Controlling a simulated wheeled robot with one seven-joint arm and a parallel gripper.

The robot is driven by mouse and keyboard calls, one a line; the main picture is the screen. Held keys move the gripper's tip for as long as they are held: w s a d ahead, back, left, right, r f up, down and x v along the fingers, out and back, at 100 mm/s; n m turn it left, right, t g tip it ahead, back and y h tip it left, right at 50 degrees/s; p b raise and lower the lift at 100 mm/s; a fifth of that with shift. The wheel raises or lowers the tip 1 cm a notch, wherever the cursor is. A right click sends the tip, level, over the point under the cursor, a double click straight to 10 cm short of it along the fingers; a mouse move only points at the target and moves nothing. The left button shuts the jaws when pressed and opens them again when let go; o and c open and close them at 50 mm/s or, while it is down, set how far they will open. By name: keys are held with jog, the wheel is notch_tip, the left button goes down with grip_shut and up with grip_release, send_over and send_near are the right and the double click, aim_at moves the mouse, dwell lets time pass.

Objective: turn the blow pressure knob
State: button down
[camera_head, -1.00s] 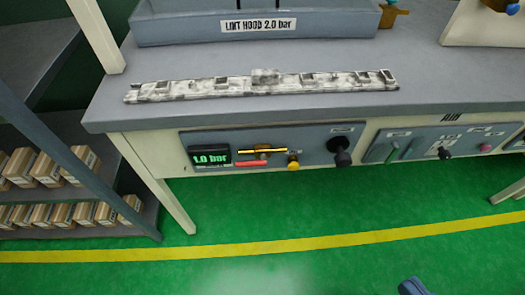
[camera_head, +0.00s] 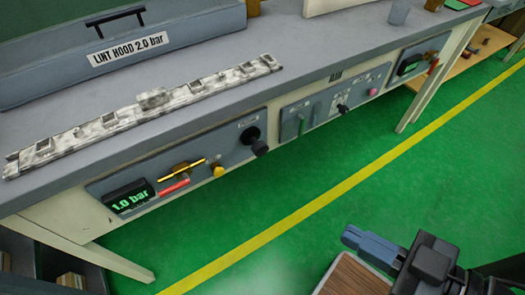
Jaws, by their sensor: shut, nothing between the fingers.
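The front panel under the bench carries a display (camera_head: 130,197) reading 1.0 bar. To its right are a yellow bar (camera_head: 182,168), a red strip (camera_head: 174,187), a small yellow knob (camera_head: 217,171) and a larger black knob (camera_head: 258,146). I cannot read the small panel labels, so I cannot tell which is the blow pressure knob. My gripper (camera_head: 354,239) is at the lower right, shut and empty, over the green floor and well apart from the panel.
A long, dusty grey-white trim strip (camera_head: 110,125) lies on the bench top (camera_head: 215,75). Behind it stands a hood labelled LINT HOOD 2.0 bar (camera_head: 190,28). More control panels (camera_head: 335,103) continue to the right. Green floor with a yellow line (camera_head: 300,214) lies clear before the bench.

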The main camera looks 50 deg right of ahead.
aim_at(263, 151)
jog(key=c, duration=1.8)
grip_release()
jog(key=shift+c, duration=0.2)
jog(key=shift+o, duration=0.8)
jog(key=shift+w, duration=0.1)
jog(key=shift+o, duration=0.7)
jog(key=shift+w+d+f, duration=0.1)
jog(key=shift+w+f, duration=0.05)
jog(key=shift+f, duration=0.2)
jog(key=o, duration=0.9)
jog(key=w+d+f+m+t+h+p, duration=0.1)
jog(key=w+d+f+h+p, duration=0.1)
jog(key=w+f, duration=0.6)
jog(key=shift+w+d+f+m+t, duration=0.3)
jog(key=shift+w+d+f+m, duration=0.1)
jog(key=shift+d+f, duration=0.45)
jog(key=shift+o, duration=0.5)
jog(key=w+d+f+m+h+p, duration=0.1)
jog(key=w+d+f, duration=0.1)
jog(key=w, duration=0.4)
jog(key=w+d+f+m+h, duration=0.1)
jog(key=w+d+f+h, duration=0.1)
jog(key=w, duration=0.4)
jog(key=shift+d+f+m+t+p, duration=0.3)
jog(key=shift+d+f+t+p, duration=0.1)
jog(key=shift+d+f, duration=0.5)
jog(key=shift+h, duration=0.3)
jog(key=shift+p+x, duration=0.3)
jog(key=shift+x, duration=3.9)
